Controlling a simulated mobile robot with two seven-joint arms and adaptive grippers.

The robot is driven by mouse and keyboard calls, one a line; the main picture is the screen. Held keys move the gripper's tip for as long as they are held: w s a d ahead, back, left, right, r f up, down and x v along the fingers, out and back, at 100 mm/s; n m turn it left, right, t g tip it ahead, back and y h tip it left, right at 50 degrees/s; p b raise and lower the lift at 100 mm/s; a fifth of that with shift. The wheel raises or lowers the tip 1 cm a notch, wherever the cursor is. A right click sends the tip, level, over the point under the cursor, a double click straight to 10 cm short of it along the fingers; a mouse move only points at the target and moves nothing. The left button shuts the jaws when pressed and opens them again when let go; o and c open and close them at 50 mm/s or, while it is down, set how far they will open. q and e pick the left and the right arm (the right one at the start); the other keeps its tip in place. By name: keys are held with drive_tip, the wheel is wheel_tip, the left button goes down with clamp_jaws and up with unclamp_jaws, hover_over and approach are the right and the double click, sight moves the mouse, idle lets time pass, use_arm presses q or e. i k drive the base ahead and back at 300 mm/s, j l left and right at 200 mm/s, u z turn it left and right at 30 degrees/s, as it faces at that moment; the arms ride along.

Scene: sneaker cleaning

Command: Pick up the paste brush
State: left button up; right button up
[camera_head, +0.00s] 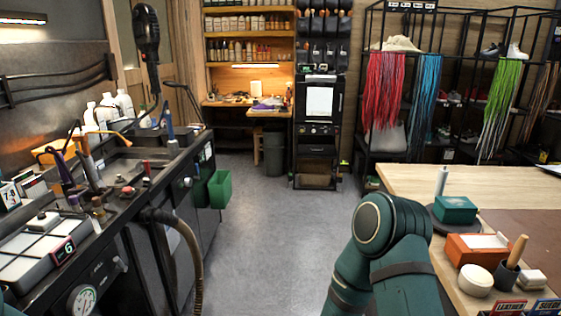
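I cannot tell for sure which item is the paste brush. A tool with a wooden handle (518,249) stands tilted in a small dark cup (504,274) at the front of the light wood table on the right; its lower end is hidden. Several upright handled tools (88,163) also stand on the left workbench, too small to identify. A teal link of my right arm rises at the lower centre right, beside the table. Neither gripper shows in the view, so their state is hidden.
A cluttered workbench (150,215) with a hose (185,235) lines the left. The grey floor (270,220) between is clear.

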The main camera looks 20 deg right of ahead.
sight(520, 245)
drive_tip(key=i+z, duration=0.35)
drive_tip(key=i, duration=1)
drive_tip(key=i+z, duration=0.1)
drive_tip(key=z, duration=0.8)
drive_tip(key=i+j+z, duration=0.1)
drive_tip(key=z, duration=0.4)
